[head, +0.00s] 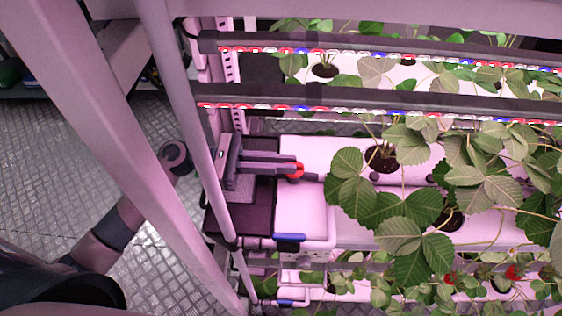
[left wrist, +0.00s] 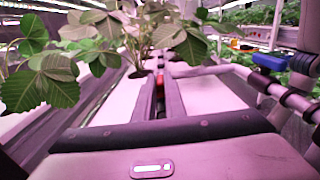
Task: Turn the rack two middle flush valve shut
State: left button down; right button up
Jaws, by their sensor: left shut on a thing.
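A red valve part (head: 293,170) shows at the end of a white channel on the rack in the head view. My left gripper (head: 298,171) reaches in from the left with its two fingers level, shut on this red part. In the left wrist view the fingers (left wrist: 160,77) point away from the camera, and a bit of red (left wrist: 160,84) shows between them. The fingers hide most of the valve, so its handle angle cannot be told. A blue valve handle (head: 289,237) lies on a pipe nearer the front. My right gripper is in neither view.
Another blue handle (head: 285,302) sits lower down. A rack post (head: 185,110) stands left of the gripper, close to my arm. Strawberry plants (head: 400,190) overhang the channels to the right. Light bars (head: 370,107) run above. Open metal floor (head: 60,170) lies left.

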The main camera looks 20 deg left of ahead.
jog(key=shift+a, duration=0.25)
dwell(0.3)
pick_arm(q)
jog(key=c, duration=1.7)
grip_release()
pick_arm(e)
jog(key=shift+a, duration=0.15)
